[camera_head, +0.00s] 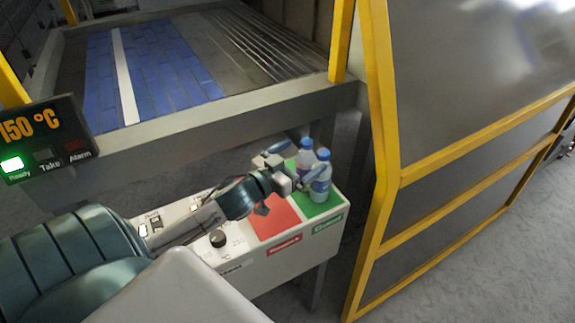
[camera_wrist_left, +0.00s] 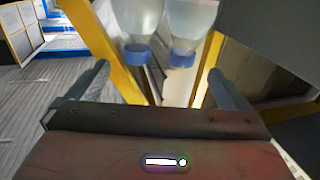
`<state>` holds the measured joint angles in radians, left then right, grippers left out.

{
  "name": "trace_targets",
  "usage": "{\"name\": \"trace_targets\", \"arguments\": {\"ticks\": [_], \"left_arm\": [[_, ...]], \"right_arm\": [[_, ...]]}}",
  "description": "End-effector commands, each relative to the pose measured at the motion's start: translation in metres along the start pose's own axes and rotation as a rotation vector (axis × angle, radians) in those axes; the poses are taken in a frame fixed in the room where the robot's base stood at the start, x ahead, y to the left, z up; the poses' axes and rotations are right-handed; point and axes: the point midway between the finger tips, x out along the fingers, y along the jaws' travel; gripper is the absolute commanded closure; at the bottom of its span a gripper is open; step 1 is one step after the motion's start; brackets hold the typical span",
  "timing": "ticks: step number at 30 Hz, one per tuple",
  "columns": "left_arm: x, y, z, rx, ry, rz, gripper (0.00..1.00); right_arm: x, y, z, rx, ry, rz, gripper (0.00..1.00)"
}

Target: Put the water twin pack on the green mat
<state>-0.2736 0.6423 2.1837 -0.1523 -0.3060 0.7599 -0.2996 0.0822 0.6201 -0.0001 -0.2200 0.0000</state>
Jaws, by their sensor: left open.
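The water twin pack (camera_head: 320,180), two clear bottles with blue caps, stands upright on the green mat (camera_head: 318,207) at the right end of a white panel. My left gripper (camera_head: 303,162) is open, with one finger on each side of the bottles near their upper part. In the left wrist view, the twin pack (camera_wrist_left: 165,20) appears upside down with its caps pointing down, beyond and between the spread fingers (camera_wrist_left: 157,72). I cannot tell whether the fingers touch the bottles. My right gripper is not in view.
A red mat (camera_head: 275,218) lies beside the green one, under my left wrist. The panel has a black knob (camera_head: 217,238) and small switches. A grey conveyor frame (camera_head: 210,115) stands behind. A yellow-framed guard (camera_head: 382,200) rises close on the right.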

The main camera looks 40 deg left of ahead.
Motion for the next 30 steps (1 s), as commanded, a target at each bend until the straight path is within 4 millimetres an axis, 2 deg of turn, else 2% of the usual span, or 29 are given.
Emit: {"name": "trace_targets", "arguments": {"ticks": [6, 12, 30], "left_arm": [[-0.021, 0.001, 0.001, 0.005, -0.002, 0.004, 0.0], [-0.035, 0.0, 0.001, 0.003, -0.002, 0.002, 0.0], [-0.042, 0.001, -0.001, -0.001, 0.002, 0.003, 0.0]], "right_arm": [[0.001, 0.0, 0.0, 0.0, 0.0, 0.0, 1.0], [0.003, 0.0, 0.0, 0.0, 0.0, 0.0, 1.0], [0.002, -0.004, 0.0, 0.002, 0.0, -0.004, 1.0]]}}
